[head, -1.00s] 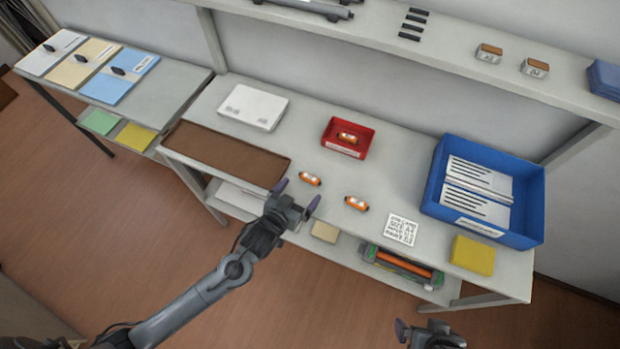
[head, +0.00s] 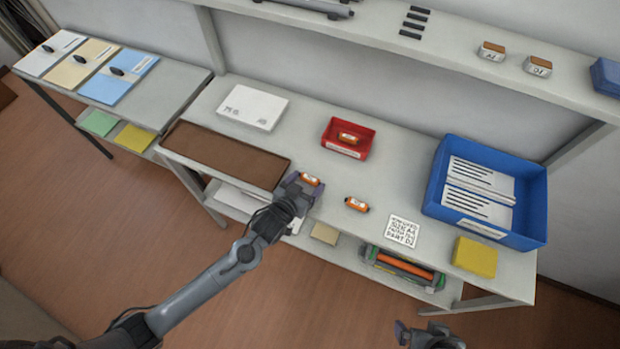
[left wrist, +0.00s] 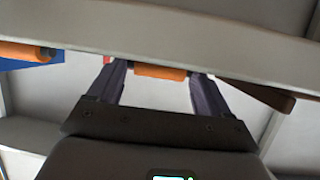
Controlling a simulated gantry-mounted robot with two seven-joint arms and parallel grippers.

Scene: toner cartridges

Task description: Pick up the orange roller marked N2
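Three small orange rollers with dark ends are on the worktable; their markings are too small to read. One roller (head: 310,179) lies at my left gripper (head: 303,189). A second roller (head: 357,204) lies to the right on the bare tabletop. A third roller (head: 347,139) is in the red tray (head: 341,152). My right gripper (head: 425,333) is at the bottom edge, partly cut off, apparently open and empty.
A brown mat (head: 225,152) lies left of the gripper, a white box (head: 252,107) behind it. A blue bin (head: 431,192) with white packs, a printed card (head: 403,231) and a yellow block (head: 475,257) are to the right. A raised shelf runs along the back.

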